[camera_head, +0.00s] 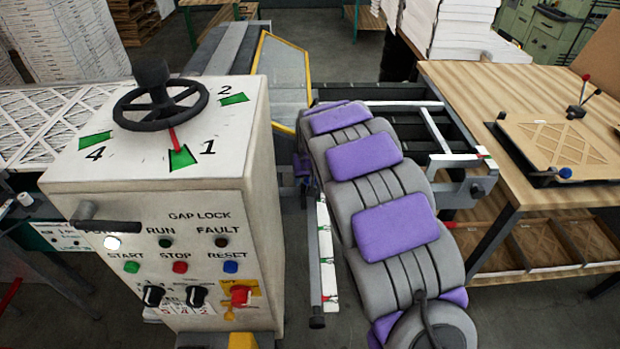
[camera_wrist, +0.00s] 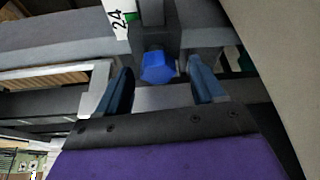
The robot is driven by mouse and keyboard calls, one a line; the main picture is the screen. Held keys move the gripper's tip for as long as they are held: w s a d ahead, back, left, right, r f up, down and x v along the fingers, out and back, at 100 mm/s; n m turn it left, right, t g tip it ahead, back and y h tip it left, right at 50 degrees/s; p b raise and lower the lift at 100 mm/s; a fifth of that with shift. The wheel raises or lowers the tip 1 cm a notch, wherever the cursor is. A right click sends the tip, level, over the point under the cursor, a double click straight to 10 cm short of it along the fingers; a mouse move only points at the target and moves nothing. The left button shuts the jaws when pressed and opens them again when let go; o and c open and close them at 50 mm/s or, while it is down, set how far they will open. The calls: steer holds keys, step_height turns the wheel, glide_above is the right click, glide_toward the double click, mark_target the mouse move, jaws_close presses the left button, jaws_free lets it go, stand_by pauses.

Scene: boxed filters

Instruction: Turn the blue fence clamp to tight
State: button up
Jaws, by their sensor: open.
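The blue fence clamp shows in the wrist view as a faceted blue knob (camera_wrist: 158,68) on a dark grey block, just below a white label (camera_wrist: 120,18) reading 24. My gripper (camera_wrist: 160,74) is open, with one dark blue finger on each side of the knob. Gaps show between the knob and both fingers in the picture; I cannot tell the depth between them. In the head view my grey and purple arm fills the middle, and I cannot make out the gripper or the clamp there.
A white control cabinet (camera_head: 160,195) with a black handwheel (camera_head: 160,105) stands left of my arm. A wooden workbench (camera_head: 470,85) stands at the right, with a jig board (camera_head: 560,145) on it. A narrow marked rail (camera_head: 327,255) runs between cabinet and arm.

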steer(key=shift+c, duration=0.2)
steer(key=c, duration=1)
steer(key=shift+r+m+p, duration=0.15)
steer(key=shift+m+p, duration=0.35)
steer(key=shift+p, duration=0.3)
steer(key=shift+m+h, duration=0.3)
steer(key=o, duration=1)
steer(key=shift+o, duration=0.2)
steer(key=p+v, duration=0.3)
steer(key=v, duration=1.4)
